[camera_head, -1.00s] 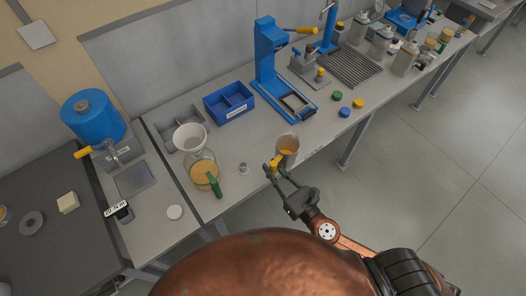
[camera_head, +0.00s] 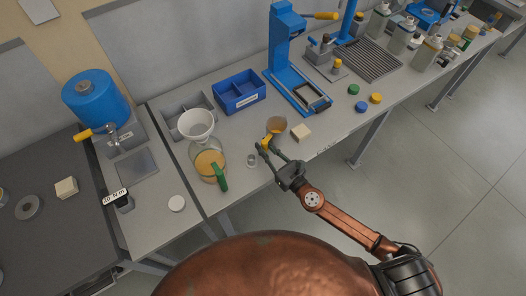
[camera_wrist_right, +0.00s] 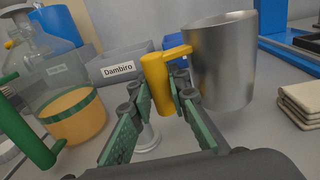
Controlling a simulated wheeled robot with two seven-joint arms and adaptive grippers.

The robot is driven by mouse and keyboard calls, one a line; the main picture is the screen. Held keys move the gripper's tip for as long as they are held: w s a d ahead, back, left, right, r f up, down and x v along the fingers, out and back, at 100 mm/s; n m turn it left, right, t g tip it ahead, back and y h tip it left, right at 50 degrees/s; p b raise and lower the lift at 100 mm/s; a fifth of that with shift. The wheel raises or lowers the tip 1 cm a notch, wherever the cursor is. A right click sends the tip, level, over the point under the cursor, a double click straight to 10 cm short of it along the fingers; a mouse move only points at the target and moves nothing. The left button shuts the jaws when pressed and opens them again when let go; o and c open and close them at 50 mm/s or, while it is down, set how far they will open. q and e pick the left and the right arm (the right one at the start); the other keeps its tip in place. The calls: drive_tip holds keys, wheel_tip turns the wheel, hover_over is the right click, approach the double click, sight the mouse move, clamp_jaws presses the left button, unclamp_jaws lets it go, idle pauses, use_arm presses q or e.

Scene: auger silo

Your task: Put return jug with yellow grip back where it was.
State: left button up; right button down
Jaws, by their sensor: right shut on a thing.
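The return jug is a plain metal cup (camera_head: 277,124) with a yellow grip (camera_head: 266,140); an orange-brown inside shows from above. My right gripper (camera_head: 262,150) is shut on the yellow grip, near the front edge of the grey bench (camera_head: 233,201). In the right wrist view the metal body (camera_wrist_right: 222,62) is roughly upright, right of the fingers (camera_wrist_right: 160,98), which close around the yellow grip (camera_wrist_right: 157,85). Its base looks clear of the bench, but I cannot tell the height. My left gripper is not in view.
A small metal piece (camera_head: 251,160) is close to the gripper. A beige cloth stack (camera_head: 301,132) lies right of the jug. Behind are a blue tray (camera_head: 238,92) and a blue press (camera_head: 285,45).

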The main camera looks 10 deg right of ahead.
drive_tip(key=shift+w+a+f+b, duration=0.1)
drive_tip(key=shift+w+f+b, duration=0.25)
drive_tip(key=shift+f, duration=0.1)
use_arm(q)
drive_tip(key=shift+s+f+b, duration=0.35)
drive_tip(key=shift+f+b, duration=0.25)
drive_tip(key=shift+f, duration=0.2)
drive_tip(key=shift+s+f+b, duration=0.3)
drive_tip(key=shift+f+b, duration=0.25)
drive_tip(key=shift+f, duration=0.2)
use_arm(e)
drive_tip(key=shift+w+f, duration=0.1)
drive_tip(key=shift+f, duration=1.4)
drive_tip(key=shift+f, duration=0.2)
drive_tip(key=c, duration=2.2)
unclamp_jaws()
drive_tip(key=shift+c, duration=0.2)
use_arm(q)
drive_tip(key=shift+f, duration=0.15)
use_arm(e)
drive_tip(key=shift+o, duration=0.6)
